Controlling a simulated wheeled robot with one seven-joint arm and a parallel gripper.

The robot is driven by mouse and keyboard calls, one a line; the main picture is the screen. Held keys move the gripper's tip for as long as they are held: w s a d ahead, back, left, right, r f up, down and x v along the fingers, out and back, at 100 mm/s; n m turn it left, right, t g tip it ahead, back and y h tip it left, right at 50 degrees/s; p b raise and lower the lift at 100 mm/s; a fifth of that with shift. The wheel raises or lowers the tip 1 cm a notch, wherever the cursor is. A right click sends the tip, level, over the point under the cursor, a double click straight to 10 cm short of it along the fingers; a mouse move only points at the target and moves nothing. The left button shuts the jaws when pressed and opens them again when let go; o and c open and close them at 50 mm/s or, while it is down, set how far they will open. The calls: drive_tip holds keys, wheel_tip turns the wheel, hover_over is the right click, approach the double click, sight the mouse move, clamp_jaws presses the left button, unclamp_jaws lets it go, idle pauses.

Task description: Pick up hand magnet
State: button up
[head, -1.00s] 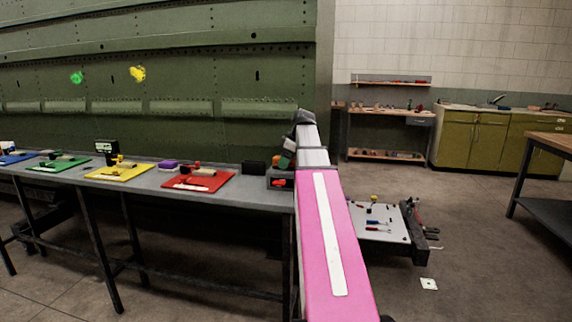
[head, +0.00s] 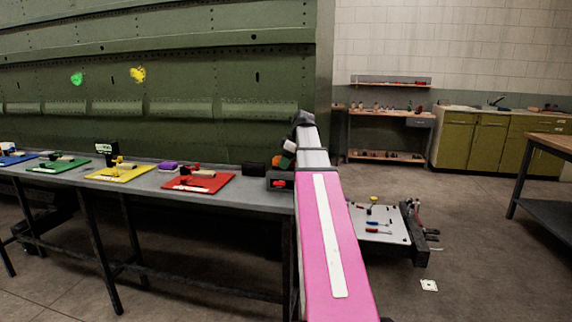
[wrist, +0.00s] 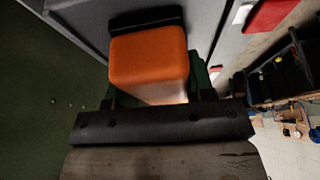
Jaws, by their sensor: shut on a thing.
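An orange block with a pale lower part, apparently the hand magnet (wrist: 148,60), fills the upper middle of the wrist view. My gripper (wrist: 155,97) is shut on it, with dark finger parts at its left and right. The fingertips are mostly hidden by the block. In the head view the orange of the block (head: 284,162) shows small at the far end of my pink arm, above the right end of the grey workbench (head: 240,191). My gripper is mostly hidden behind the arm there.
A black box (head: 254,169) and a grey box with a red part (head: 279,182) are at the bench's right end. Red (head: 212,187), yellow (head: 100,175) and green trays lie further left. A green riveted panel (head: 200,60) rises behind.

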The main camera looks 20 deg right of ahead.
drive_tip(key=r, duration=0.4)
drive_tip(key=shift+a+r, duration=0.4)
drive_tip(key=a+r, duration=0.6)
drive_tip(key=a, duration=0.5)
drive_tip(key=shift+s+r, duration=0.15)
drive_tip(key=shift+s, duration=0.15)
drive_tip(key=shift+o, duration=1.2)
